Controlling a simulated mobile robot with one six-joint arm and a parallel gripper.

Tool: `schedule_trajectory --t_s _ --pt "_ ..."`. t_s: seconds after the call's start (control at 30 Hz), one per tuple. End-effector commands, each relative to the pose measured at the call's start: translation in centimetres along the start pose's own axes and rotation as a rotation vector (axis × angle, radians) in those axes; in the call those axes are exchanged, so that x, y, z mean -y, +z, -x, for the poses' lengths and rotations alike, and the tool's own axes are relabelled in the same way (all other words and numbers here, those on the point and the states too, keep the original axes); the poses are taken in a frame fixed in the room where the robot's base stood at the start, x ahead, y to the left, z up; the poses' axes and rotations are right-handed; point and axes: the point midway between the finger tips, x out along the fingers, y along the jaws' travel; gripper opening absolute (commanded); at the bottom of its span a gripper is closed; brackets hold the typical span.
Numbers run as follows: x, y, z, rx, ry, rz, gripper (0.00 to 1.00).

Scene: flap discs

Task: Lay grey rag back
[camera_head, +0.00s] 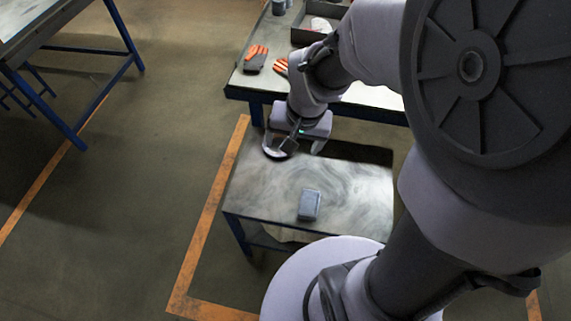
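A small blue-grey rectangular piece (309,205) lies on the near middle part of the low metal-topped table (260,189). It looks like a folded rag or a block; I cannot tell which. My gripper (291,150) is over the far left part of this table, beyond the grey piece and apart from it. A dark shape shows at the gripper's fingers. I cannot tell whether it is a finger part or a held thing, nor how far apart the fingers are.
A workbench (240,81) behind bears orange-and-dark gloves (256,58), a grey tray (302,36) and a dark cup (279,7). Another blue-legged table (22,24) stands at the upper left. Orange floor lines (197,236) border the low table. The floor to the left is clear.

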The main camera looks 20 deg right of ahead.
Motion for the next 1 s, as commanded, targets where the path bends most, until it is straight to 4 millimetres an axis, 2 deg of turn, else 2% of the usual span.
schedule_trajectory --t_s 0.03,0.1,0.2,0.3,0.4,0.63,0.7,0.83,1.0 --pt "1.2 1.2 4.1 -0.049 -0.046 0.022 0.85" --pt "2.3 4.0 8.7 -0.092 -0.108 0.05 0.85" --pt "2.9 7.8 12.9 -0.134 -0.185 0.085 0.85" --pt "3.0 10.2 14.8 -0.156 -0.233 0.109 0.85" --pt "3.0 11.1 15.4 -0.162 -0.251 0.116 0.85" --pt "3.0 11.1 15.4 -0.162 -0.252 0.116 0.85" --pt "2.9 11.4 14.3 -0.162 -0.251 0.116 0.85" --pt "2.3 12.2 10.4 -0.162 -0.251 0.116 0.85" --pt "2.2 12.3 10.1 -0.162 -0.251 0.116 0.85"
